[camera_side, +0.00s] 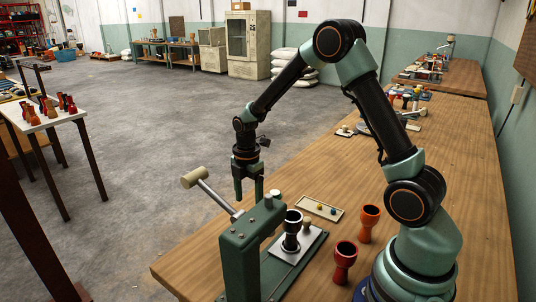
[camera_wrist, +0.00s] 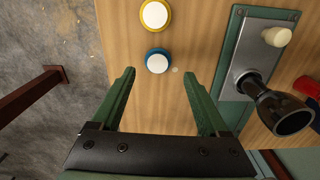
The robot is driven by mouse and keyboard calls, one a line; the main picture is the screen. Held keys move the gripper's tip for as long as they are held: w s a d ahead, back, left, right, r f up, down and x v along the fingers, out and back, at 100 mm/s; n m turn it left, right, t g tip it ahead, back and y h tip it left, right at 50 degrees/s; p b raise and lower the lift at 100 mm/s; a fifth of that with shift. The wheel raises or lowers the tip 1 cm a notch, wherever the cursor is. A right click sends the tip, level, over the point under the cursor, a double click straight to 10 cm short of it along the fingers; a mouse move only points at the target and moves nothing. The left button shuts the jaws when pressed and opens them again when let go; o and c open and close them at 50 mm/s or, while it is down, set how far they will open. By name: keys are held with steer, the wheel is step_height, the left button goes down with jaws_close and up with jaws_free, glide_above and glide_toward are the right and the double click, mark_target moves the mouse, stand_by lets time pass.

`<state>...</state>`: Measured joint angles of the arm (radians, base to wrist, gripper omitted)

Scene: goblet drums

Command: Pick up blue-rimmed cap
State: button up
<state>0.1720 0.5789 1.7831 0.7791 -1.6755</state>
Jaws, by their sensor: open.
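The blue-rimmed cap (camera_wrist: 157,61) is a white disc with a blue ring, lying on the wooden table in the wrist view. It lies just beyond the fingertips, roughly centred between them and not touched. A similar yellow-rimmed cap (camera_wrist: 155,14) lies beyond it at the top edge. My gripper (camera_wrist: 158,74) is open and empty, with its green fingers spread. In the side view my gripper (camera_side: 248,192) points down behind the green press. I cannot make out the blue-rimmed cap there.
A green press (camera_side: 252,250) with a long lever stands at the table's front. A black goblet drum (camera_side: 291,232) stands on its plate, close right of my gripper in the wrist view. Orange (camera_side: 369,222) and red (camera_side: 345,262) drums and a small tray (camera_side: 333,213) stand nearby. The table edge is left.

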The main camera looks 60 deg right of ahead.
steer(key=shift+w+a+f, duration=0.1)
steer(key=shift+f, duration=1.25)
steer(key=shift+w+f, duration=0.1)
steer(key=shift+f, duration=1.2)
steer(key=c, duration=1.2)
